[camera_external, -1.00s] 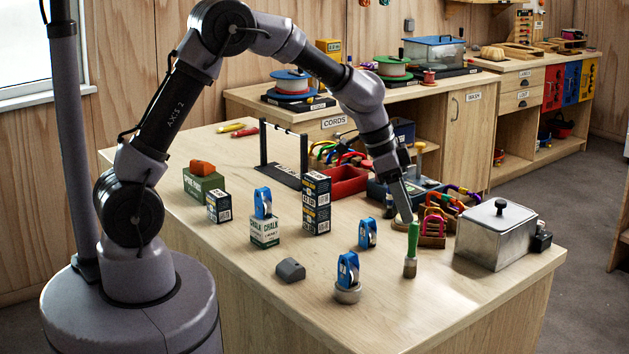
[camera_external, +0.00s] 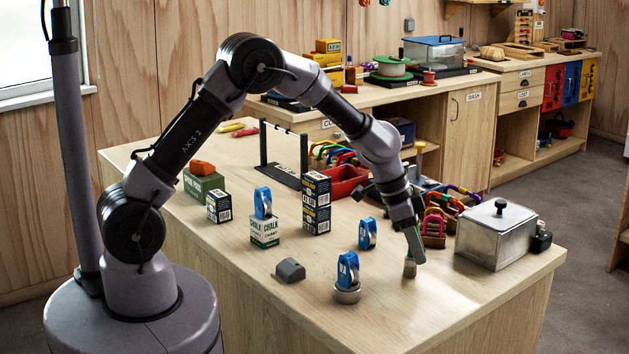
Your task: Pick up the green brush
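The green brush (camera_external: 409,268) stands upright on the workbench, bristles down, between a blue pulley and the metal box. Only its pale lower end shows clearly; the green handle is mostly hidden behind my gripper. My gripper (camera_external: 415,246) points down at the brush, with its fingers level with the handle and a visible finger in front of it. From this angle I cannot tell whether the fingers are apart or closed on the handle.
To the left are a blue pulley (camera_external: 367,234) and another on a tape roll (camera_external: 347,292). A metal lidded box (camera_external: 496,235) stands to the right. Carabiners on wooden racks (camera_external: 434,228) sit behind. The bench front is clear.

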